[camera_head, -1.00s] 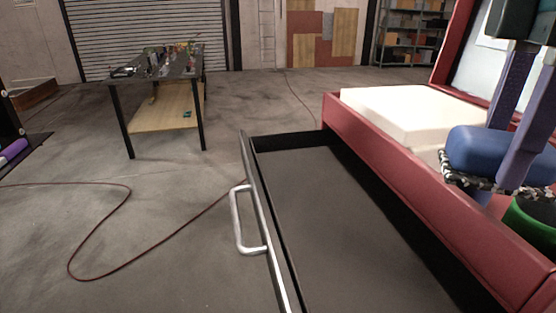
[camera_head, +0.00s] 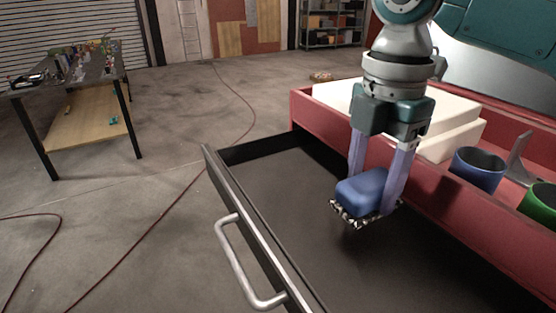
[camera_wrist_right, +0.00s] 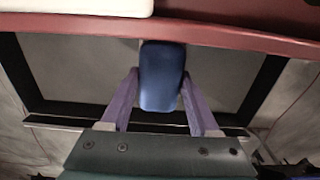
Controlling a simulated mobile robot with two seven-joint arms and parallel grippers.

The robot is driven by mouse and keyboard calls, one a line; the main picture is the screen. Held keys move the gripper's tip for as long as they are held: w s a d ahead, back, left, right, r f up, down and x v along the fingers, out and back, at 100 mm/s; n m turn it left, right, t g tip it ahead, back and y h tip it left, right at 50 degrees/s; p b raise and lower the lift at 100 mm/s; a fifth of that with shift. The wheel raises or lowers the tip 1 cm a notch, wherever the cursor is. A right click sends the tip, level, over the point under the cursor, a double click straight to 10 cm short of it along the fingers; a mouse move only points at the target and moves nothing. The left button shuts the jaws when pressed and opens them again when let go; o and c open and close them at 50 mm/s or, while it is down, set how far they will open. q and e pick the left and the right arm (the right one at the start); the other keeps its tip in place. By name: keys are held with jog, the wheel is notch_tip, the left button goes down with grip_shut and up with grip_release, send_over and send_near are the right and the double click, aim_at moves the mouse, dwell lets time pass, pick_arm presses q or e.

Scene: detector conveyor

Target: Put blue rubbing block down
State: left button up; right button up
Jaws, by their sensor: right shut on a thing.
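The blue rubbing block (camera_head: 362,190) has a blue top and a dark-and-white speckled underside. My right gripper (camera_head: 378,200) is shut on it, one lilac finger at each side. The block hangs above the open dark drawer (camera_head: 285,200), apart from its floor as far as I can tell. In the right wrist view the block (camera_wrist_right: 162,76) sits between the fingertips (camera_wrist_right: 160,85), with the drawer floor behind it. My left gripper is not in view.
The drawer has a silver handle (camera_head: 243,262). Behind it, a red tray (camera_head: 440,185) holds white blocks (camera_head: 455,108), a blue cup (camera_head: 477,168) and a green cup (camera_head: 541,203). The drawer floor is bare. A table (camera_head: 95,85) stands far left.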

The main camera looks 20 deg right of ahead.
aim_at(357, 235)
jog(key=shift+f, duration=3.05)
jog(key=shift+f, duration=0.15)
jog(key=o, duration=1.2)
notch_tip(357, 235, up, 12)
jog(key=shift+r, duration=0.2)
